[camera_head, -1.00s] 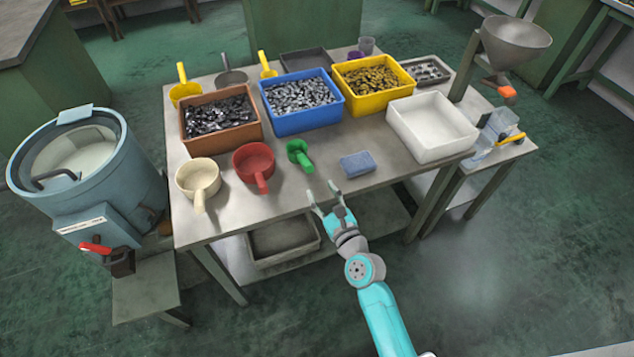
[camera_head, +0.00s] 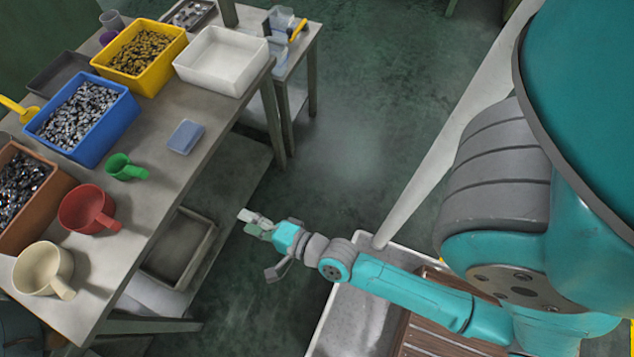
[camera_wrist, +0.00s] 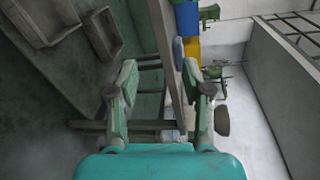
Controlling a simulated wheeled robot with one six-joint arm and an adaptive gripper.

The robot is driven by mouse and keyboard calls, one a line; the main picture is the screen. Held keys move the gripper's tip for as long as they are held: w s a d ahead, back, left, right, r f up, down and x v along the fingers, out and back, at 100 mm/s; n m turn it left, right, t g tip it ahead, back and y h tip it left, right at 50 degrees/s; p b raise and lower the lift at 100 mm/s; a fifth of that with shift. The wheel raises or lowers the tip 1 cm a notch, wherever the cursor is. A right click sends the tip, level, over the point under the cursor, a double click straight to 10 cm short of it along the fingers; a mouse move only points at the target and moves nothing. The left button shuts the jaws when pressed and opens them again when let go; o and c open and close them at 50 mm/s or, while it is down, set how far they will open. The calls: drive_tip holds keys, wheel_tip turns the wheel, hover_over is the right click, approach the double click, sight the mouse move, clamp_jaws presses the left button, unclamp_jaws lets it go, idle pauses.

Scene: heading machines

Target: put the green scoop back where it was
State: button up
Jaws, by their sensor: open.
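The green scoop (camera_head: 124,167) lies on the metal table top, in front of the blue bin, with its handle pointing right. My gripper (camera_head: 256,222) is off the table's front edge, to the right of and apart from the scoop. Its jaws are open and nothing shows between the two fingers in the wrist view (camera_wrist: 165,85). I cannot make out the scoop in the wrist view.
A red scoop (camera_head: 85,209) and a cream scoop (camera_head: 42,269) stand beside the green one. Behind are the blue bin (camera_head: 118,119), yellow bin (camera_head: 168,52) and white bin (camera_head: 196,75). A tray (camera_head: 205,246) sits below.

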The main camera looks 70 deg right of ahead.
drive_tip(key=s+r+n, duration=0.5)
drive_tip(key=s+n, duration=0.5)
drive_tip(key=s+r+n+g, duration=0.1)
drive_tip(key=s+r+n, duration=0.4)
drive_tip(key=s+n, duration=0.5)
drive_tip(key=shift+s+a+g, duration=0.3)
drive_tip(key=shift+s+a, duration=0.15)
drive_tip(key=shift+s, duration=0.35)
